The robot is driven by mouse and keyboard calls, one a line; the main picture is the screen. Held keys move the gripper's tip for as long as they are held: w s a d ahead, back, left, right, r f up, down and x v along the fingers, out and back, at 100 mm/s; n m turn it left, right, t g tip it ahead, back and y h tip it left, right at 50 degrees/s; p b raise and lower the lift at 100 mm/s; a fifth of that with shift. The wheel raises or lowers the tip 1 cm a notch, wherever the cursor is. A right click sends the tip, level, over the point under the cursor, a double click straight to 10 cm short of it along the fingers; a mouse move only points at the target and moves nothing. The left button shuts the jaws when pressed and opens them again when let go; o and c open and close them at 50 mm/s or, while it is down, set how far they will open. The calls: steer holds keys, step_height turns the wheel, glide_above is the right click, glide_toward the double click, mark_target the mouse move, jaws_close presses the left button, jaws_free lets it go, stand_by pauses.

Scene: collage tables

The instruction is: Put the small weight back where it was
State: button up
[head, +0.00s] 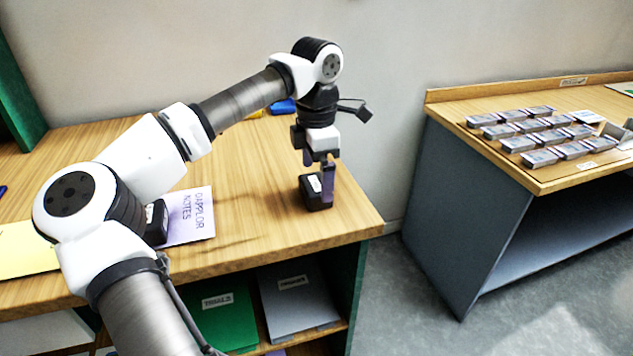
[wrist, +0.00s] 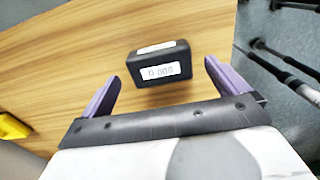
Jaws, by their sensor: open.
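A black block-shaped weight (head: 312,193) with white labels stands on the wooden table near its right end. In the wrist view the black weight (wrist: 159,65) lies ahead, between the lines of the two purple fingers; its label is upside down and seems to show 500. My gripper (head: 320,172) is open, pointing down at this weight; whether the fingers touch it I cannot tell. It also shows open and empty in the wrist view (wrist: 160,82). A second black weight (head: 155,222) rests at the notes sheet's left side, partly hidden by my arm.
A paper headed notes (head: 188,215) lies on the table (head: 250,225). A yellow sheet (head: 25,248) is at left, a blue item (head: 283,106) at the back. A green folder (head: 225,318) and grey folder (head: 298,295) are below. Another table (head: 540,175) at right holds several small stacks.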

mark_target(316, 183)
step_height(316, 183, up, 9)
stand_by(0.5)
